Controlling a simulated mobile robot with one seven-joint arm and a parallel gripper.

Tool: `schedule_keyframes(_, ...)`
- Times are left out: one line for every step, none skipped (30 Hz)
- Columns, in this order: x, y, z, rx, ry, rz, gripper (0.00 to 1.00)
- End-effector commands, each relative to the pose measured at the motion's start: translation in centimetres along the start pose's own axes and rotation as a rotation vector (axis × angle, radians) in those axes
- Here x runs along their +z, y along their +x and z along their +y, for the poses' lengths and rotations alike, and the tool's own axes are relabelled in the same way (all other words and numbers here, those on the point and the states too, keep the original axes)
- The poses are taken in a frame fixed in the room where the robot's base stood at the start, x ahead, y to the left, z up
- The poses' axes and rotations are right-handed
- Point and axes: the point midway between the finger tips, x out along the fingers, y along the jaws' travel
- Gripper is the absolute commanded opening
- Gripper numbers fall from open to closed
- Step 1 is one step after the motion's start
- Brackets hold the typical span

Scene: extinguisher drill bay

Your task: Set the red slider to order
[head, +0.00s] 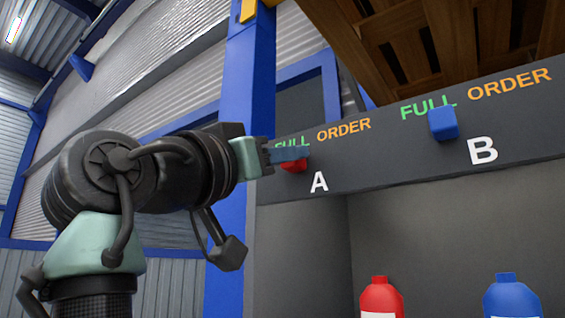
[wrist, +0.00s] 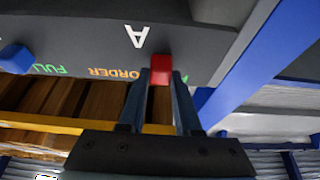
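The red slider (head: 294,166) sits on the dark panel above bay A, under the green FULL label and left of the orange ORDER label (head: 344,129). My gripper (head: 303,153) reaches it from the left, and a finger covers its upper part and some of the FULL label. In the wrist view, which looks upside down, the red slider (wrist: 160,70) is between my fingertips (wrist: 162,80). No gap shows on either side, and the gripper looks shut on it.
A blue slider (head: 443,123) sits under FULL above bay B, to the right. Red (head: 381,298) and blue (head: 512,296) extinguishers stand below the panel. A blue post (head: 247,70) rises behind my gripper. Wooden pallets (head: 410,45) are above the panel.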

Motion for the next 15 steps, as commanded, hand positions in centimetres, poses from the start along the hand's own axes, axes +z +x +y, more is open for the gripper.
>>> schedule_keyframes(-0.02, -0.01, 0.0, 0.0, 0.0, 0.0, 0.16)
schedule_keyframes(-0.02, -0.01, 0.0, 0.0, 0.0, 0.0, 0.1)
schedule_keyframes(-0.02, -0.01, -0.01, 0.0, 0.0, 0.0, 0.03)
schedule_keyframes(-0.02, -0.01, -0.01, 0.0, 0.0, 0.0, 0.0)
schedule_keyframes(-0.01, -0.01, -0.01, 0.0, 0.0, 0.0, 0.0)
schedule_keyframes(-0.01, -0.01, -0.01, 0.0, 0.0, 0.0, 0.0)
schedule_keyframes(-0.01, -0.01, -0.02, 0.0, 0.0, 0.0, 0.0)
schedule_keyframes(-0.01, -0.01, -0.02, 0.0, 0.0, 0.0, 0.0)
schedule_keyframes(-0.01, -0.01, -0.02, 0.0, 0.0, 0.0, 0.0)
schedule_keyframes(-0.01, -0.01, -0.02, 0.0, 0.0, 0.0, 0.0)
schedule_keyframes(-0.01, -0.01, -0.02, 0.0, 0.0, 0.0, 0.0)
schedule_keyframes(0.0, -0.01, -0.02, 0.0, 0.0, 0.0, 0.0)
schedule_keyframes(0.0, -0.01, -0.02, 0.0, 0.0, 0.0, 0.0)
schedule_keyframes(0.0, -0.01, -0.02, 0.0, 0.0, 0.0, 0.0)
schedule_keyframes(0.0, -0.01, -0.02, 0.0, 0.0, 0.0, 0.0)
